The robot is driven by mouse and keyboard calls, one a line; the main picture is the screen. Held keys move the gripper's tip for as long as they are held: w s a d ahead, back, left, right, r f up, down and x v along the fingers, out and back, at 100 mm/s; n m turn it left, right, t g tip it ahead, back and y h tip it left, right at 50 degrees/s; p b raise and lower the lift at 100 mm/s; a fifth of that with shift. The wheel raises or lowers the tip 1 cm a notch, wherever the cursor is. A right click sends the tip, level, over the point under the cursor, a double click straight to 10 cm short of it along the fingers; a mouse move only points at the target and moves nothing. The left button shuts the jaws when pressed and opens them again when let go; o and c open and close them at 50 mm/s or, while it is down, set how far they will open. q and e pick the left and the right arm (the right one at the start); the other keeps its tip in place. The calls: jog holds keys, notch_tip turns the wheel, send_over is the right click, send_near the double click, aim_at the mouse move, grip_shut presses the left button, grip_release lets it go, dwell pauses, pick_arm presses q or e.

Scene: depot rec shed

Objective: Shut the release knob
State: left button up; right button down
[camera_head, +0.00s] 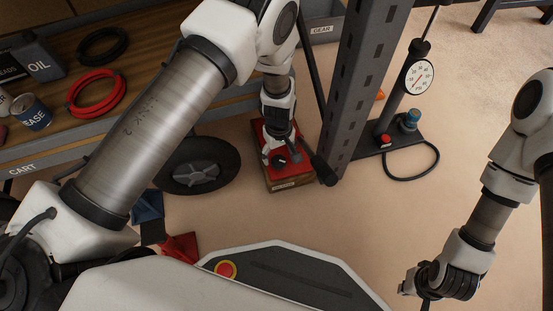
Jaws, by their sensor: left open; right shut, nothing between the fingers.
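A red unit (262,138) on a wooden block (293,184) stands on the floor at centre. A small dark knob (280,160) with a pale mark shows at its front; it looks like the release knob, but I cannot tell how far it is turned. My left gripper (284,146) reaches down over the red unit, open, its fingers close to the knob. Contact cannot be told, and the gripper and arm hide much of the unit's top. My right gripper (418,288) is shut and empty at the lower right, well away from the unit.
A dark slotted post (358,85) stands just right of the red unit. A pump with a round gauge (418,77) is beyond it. A cart (60,158) with an oil can (38,60) and red cable (95,94) is left. A wheel (197,167) sits beside the unit.

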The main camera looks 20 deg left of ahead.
aim_at(278, 160)
pick_arm(q)
notch_tip(278, 160, down, 3)
jog(key=shift+f+b, duration=0.1)
jog(key=shift+b, duration=0.5)
pick_arm(e)
jog(key=shift+w+f, duration=0.15)
jog(key=shift+f, duration=0.4)
jog(key=shift+w+f, duration=0.15)
jog(key=shift+f, duration=0.4)
pick_arm(q)
jog(key=c, duration=1.2)
pick_arm(e)
jog(key=shift+r, duration=0.2)
